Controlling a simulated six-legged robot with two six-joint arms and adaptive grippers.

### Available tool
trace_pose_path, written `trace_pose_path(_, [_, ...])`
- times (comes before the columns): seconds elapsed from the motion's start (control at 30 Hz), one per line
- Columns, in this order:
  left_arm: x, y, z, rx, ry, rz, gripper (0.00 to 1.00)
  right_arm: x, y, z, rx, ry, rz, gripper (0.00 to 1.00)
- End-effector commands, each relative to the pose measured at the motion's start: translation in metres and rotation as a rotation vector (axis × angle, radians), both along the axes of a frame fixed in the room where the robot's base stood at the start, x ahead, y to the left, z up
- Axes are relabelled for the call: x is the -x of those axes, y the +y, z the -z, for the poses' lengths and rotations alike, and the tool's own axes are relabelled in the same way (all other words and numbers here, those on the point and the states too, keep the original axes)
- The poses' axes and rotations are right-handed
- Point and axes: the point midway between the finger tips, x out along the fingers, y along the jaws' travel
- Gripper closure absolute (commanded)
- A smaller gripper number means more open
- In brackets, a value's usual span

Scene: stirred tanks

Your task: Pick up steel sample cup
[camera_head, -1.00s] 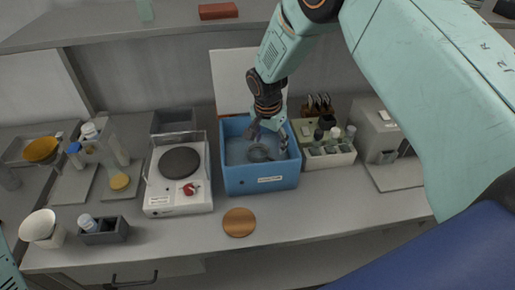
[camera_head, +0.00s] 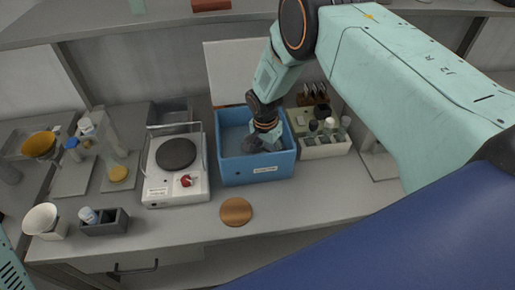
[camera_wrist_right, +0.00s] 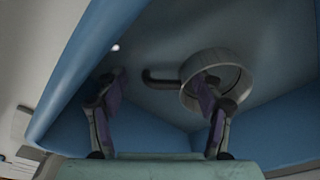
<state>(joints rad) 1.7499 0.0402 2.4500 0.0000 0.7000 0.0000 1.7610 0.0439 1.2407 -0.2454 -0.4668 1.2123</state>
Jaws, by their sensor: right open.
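The steel sample cup (camera_wrist_right: 238,68) shows in the right wrist view as a grey round cup with a dark handle (camera_wrist_right: 160,77) pointing left. It is inside the blue bin (camera_head: 258,168). My right gripper (camera_wrist_right: 160,82) is open and reaches down into the bin. The handle shows between its fingertips, and the right-hand finger overlaps the cup's rim; I cannot tell whether they touch. In the head view my right gripper (camera_head: 262,144) hides most or all of the cup. My left gripper is out of view; only a bit of my left arm shows at the lower left.
The blue bin's walls stand close around my gripper. A white hotplate (camera_head: 176,190) is at its left and a rack of bottles (camera_head: 325,146) at its right. A brown disc (camera_head: 236,212) lies on the counter in front, with clear room around it.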

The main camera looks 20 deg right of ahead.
Motion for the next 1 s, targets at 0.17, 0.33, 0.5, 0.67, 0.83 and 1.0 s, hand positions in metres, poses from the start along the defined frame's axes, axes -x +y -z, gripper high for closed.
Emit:
trace_pose_path(0.17, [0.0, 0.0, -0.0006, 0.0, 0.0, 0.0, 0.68, -0.0015, -0.0012, 0.0061, -0.001, -0.001, 0.0, 0.32])
trace_pose_path(0.33, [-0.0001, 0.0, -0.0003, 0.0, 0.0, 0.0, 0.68, -0.0021, -0.0016, 0.0062, -0.001, -0.001, 0.0, 0.33])
trace_pose_path(0.5, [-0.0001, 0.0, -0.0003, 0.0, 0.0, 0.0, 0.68, -0.002, -0.0015, 0.0061, 0.0, 0.0, 0.0, 0.48])
trace_pose_path(0.67, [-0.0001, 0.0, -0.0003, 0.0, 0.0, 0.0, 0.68, -0.002, -0.0015, 0.006, 0.0, 0.0, 0.0, 0.61])
trace_pose_path(0.83, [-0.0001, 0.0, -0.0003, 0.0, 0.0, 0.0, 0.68, -0.0019, -0.0015, 0.0061, 0.0, 0.0, 0.0, 0.76])
trace_pose_path(1.0, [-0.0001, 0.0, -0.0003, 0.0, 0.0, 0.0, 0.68, -0.002, -0.0014, 0.0059, -0.001, -0.001, 0.0, 0.9])
